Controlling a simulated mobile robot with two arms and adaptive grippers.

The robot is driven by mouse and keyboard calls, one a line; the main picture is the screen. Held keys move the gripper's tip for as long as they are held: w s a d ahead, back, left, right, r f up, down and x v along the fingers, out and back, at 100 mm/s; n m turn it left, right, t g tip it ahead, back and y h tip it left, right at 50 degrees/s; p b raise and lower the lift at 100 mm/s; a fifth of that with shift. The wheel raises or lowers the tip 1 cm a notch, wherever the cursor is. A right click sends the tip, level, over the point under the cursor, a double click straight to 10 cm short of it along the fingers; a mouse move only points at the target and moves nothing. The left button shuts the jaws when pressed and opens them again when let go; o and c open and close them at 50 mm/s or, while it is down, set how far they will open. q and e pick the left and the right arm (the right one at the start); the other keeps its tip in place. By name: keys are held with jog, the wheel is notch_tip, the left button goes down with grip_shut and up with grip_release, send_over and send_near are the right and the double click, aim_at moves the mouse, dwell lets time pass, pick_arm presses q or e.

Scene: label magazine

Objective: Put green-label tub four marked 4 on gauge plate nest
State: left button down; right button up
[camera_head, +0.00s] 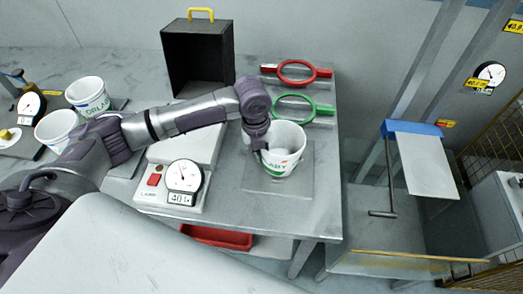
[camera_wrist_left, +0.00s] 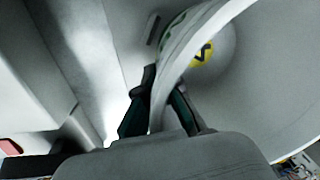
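A white tub (camera_head: 284,146) with a green and red label is at the grey square plate (camera_head: 262,182) on the right part of the table. I cannot tell whether its base touches the plate. In the left wrist view, the tub (camera_wrist_left: 262,75) has a yellow round sticker (camera_wrist_left: 202,54) inside, with a dark digit that looks like a turned 4. My left gripper (camera_head: 262,148) is at the tub's left rim. Its fingers (camera_wrist_left: 163,103) are shut on the wall, one inside and one outside. A gauge (camera_head: 183,176) with a dial and a small display stands left of the tub. My right gripper is not in view.
Two more white tubs, one with a green label (camera_head: 88,97) and one nearer (camera_head: 57,130), stand at the left. A red ring (camera_head: 297,71) and a green ring (camera_head: 295,107) lie behind the held tub. A black open box (camera_head: 198,58) stands at the back.

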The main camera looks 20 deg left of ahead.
pick_arm(q)
jog(key=shift+f, duration=0.15)
jog(key=c, duration=1.3)
grip_release()
jog(key=shift+f, duration=0.1)
jog(key=shift+s+a+r+b, duration=0.15)
jog(key=shift+r+b, duration=0.3)
jog(key=shift+r, duration=1.6)
jog(key=shift+a+r+b, duration=0.2)
jog(key=shift+r+b, duration=0.2)
jog(key=shift+r, duration=1.6)
jog(key=shift+s+a+r+b, duration=0.15)
jog(key=shift+r+b, duration=0.3)
jog(key=shift+r, duration=1.6)
